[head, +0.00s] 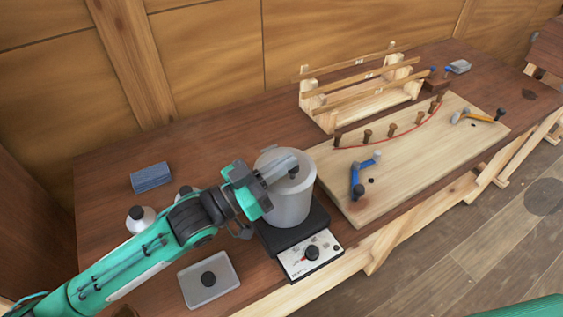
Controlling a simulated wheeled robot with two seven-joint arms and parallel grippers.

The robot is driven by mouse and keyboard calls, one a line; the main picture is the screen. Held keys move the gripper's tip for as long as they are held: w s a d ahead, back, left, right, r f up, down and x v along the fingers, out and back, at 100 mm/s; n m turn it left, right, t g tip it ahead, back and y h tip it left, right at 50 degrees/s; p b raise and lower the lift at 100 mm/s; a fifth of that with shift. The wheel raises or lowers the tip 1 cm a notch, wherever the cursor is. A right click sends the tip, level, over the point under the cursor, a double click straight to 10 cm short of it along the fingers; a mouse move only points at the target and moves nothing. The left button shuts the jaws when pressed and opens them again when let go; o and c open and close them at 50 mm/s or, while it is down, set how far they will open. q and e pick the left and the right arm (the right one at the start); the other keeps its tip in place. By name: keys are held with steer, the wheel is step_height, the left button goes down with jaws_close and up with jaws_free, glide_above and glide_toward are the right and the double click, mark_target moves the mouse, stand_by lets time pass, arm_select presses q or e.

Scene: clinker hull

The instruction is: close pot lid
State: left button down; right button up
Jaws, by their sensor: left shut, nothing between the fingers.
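A grey cylindrical pot (289,206) stands upright on a black hot plate with a white control panel (311,257). A grey round top, which looks like the lid (268,158), lies across the pot's mouth. A small dark knob shows by my fingertips. My left gripper (284,170) reaches in from the left over the pot, its fingers shut with nothing between them. The fingers hide part of the top, and I cannot tell whether they touch it or whether it is fully seated. My right gripper is not in view.
A grey square box with a black knob (208,279) lies front left. A blue block (151,177) and a white bottle (140,218) are left. A board (420,157) with pegs and blue-handled tools fills the right, with a wooden rack (362,87) behind.

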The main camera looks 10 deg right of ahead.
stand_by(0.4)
arm_select(q)
steer(key=shift+w+r+p, duration=0.1)
steer(key=shift+r+p, duration=0.45)
steer(key=shift+r, duration=0.05)
steer(key=r+p, duration=0.3)
steer(key=shift+w+d+r, duration=0.1)
steer(key=shift+w+r, duration=0.2)
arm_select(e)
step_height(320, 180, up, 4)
arm_select(q)
steer(key=shift+s+a+f+b, duration=0.35)
steer(key=shift+a+f+b, duration=0.4)
steer(key=shift+f+b, duration=0.15)
steer(key=b+v, duration=0.2)
steer(key=v, duration=0.6)
steer(key=shift+r, duration=0.25)
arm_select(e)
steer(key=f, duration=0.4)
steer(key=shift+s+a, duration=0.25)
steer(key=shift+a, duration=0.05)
arm_select(q)
steer(key=shift+s+a, duration=0.15)
